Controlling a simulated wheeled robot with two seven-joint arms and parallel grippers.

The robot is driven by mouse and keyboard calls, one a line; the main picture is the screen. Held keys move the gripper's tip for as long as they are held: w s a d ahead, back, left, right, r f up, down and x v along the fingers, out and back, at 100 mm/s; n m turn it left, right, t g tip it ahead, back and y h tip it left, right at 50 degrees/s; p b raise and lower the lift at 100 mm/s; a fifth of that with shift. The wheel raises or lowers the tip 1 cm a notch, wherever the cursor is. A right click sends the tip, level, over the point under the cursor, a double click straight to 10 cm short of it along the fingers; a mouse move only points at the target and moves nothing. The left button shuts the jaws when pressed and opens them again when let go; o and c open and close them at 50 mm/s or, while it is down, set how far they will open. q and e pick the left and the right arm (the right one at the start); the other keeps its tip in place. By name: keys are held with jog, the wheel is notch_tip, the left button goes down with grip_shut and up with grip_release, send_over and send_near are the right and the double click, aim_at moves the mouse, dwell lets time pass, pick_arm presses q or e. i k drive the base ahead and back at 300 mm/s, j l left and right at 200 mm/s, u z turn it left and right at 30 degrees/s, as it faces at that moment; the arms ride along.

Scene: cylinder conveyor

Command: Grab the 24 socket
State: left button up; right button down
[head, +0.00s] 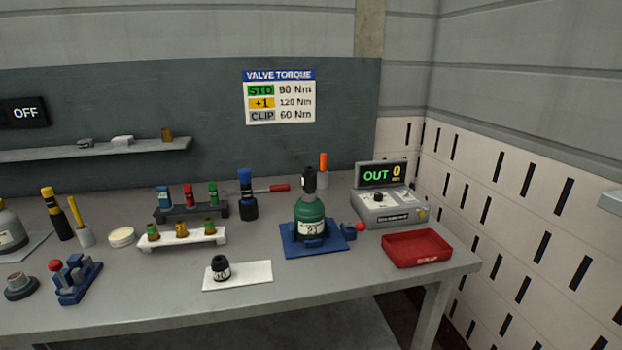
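A short black socket (220,267) stands upright on a white mat (252,275) at the front middle of the bench. Its pale marking is small and looks like 10, but I cannot read it surely. No socket clearly marked 24 shows. A green cylinder (311,212) with a black top stands on a blue base (291,246) to the right of the mat; its label is too blurred to read surely. Neither of my grippers is in view.
A control box (391,215) showing OUT 0 and a red tray (417,252) stand at right. Racks with small coloured items (189,237), a blue-capped black bottle (248,200) and a blue fixture (76,282) stand left of the green cylinder. The front bench strip (330,290) is clear.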

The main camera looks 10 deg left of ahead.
aim_at(309, 177)
jog(key=i+l+u, duration=0.15)
jog(key=i, duration=0.3)
jog(key=i+l+u, duration=0.2)
jog(key=i, duration=0.3)
jog(key=j, duration=0.1)
